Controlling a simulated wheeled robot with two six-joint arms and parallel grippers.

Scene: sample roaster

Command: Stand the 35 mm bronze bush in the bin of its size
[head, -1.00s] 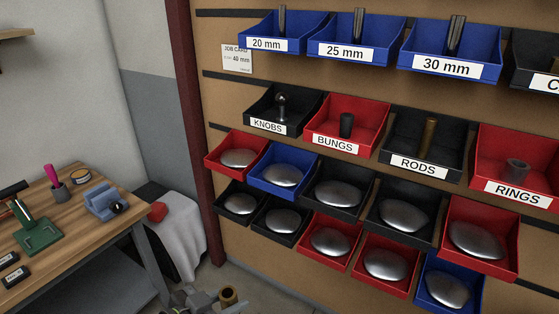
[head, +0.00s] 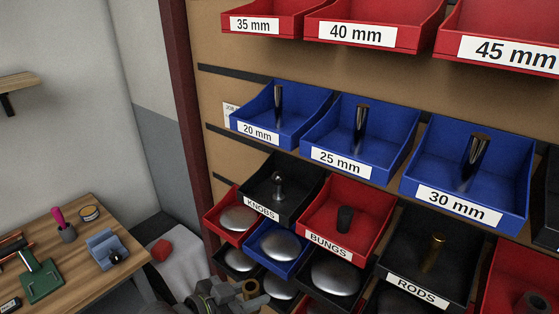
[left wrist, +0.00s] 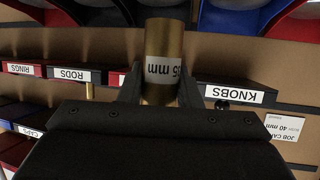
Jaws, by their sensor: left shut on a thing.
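The bronze bush (left wrist: 161,65) is a brass-coloured cylinder with a white label, upside down in the left wrist view and ending in "5 mm". My left gripper (left wrist: 160,92) is shut on it. My right gripper is not in view.
Red 40 mm (head: 351,34) and 45 mm bins (head: 510,52) stand right of the 35 mm bin. Blue 20 mm (head: 257,133), 25 mm and 30 mm bins holding rods hang below. Lower bins, including KNOBS (head: 262,208), crowd the panel. A workbench (head: 85,280) is at left.

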